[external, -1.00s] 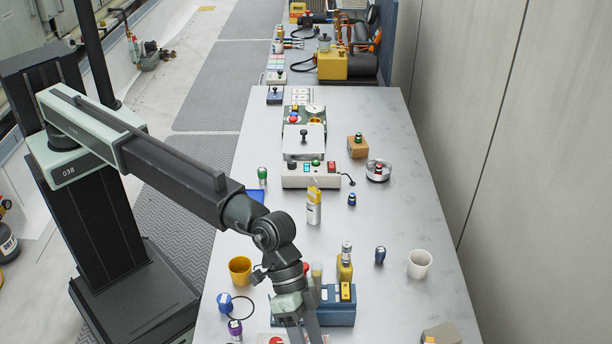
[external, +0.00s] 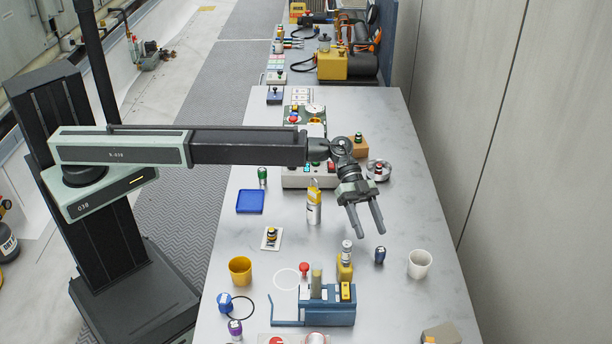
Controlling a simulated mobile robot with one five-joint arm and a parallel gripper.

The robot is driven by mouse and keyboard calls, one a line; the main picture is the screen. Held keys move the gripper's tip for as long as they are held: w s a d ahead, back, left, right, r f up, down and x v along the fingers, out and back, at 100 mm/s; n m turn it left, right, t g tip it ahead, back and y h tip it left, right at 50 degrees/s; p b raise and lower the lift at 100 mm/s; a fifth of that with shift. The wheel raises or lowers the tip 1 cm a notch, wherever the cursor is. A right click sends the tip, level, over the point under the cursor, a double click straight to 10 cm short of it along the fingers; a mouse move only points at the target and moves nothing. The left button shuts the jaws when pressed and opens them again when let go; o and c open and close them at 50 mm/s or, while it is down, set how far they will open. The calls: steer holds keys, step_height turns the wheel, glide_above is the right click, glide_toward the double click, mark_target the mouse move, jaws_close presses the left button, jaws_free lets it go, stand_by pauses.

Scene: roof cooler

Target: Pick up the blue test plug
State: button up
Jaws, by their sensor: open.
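A small dark blue plug (external: 380,254) stands upright on the grey table, between a yellow bottle and a white cup. A blue-topped item (external: 225,301) beside a thin black ring is at the lower left; I cannot tell which is the test plug. My gripper (external: 367,233) is open and empty, its two fingers pointing down and toward the near side. The fingertips appear just above the dark blue plug in the picture and apart from it; their height over the table is hard to tell. A small blue-capped piece behind the gripper is hidden now.
A yellow bottle (external: 345,268) stands left of the plug and a white cup (external: 419,264) right of it. A blue fixture (external: 325,313) is nearer. The right table strip is mostly clear.

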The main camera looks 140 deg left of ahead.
mark_target(381, 252)
steer(key=shift+m+t, duration=0.3)
steer(key=shift+m, duration=0.6)
steer(key=s+a+f, duration=0.1)
steer(key=s+a+f+b, duration=0.1)
steer(key=shift+s+a, duration=0.3)
steer(key=shift+a, duration=0.1)
steer(key=shift+a+r, duration=0.1)
steer(key=shift+r, duration=0.05)
steer(key=b+x, duration=0.3)
steer(key=x, duration=0.5)
steer(key=shift+a, duration=0.1)
steer(key=shift+s, duration=0.1)
jaws_close()
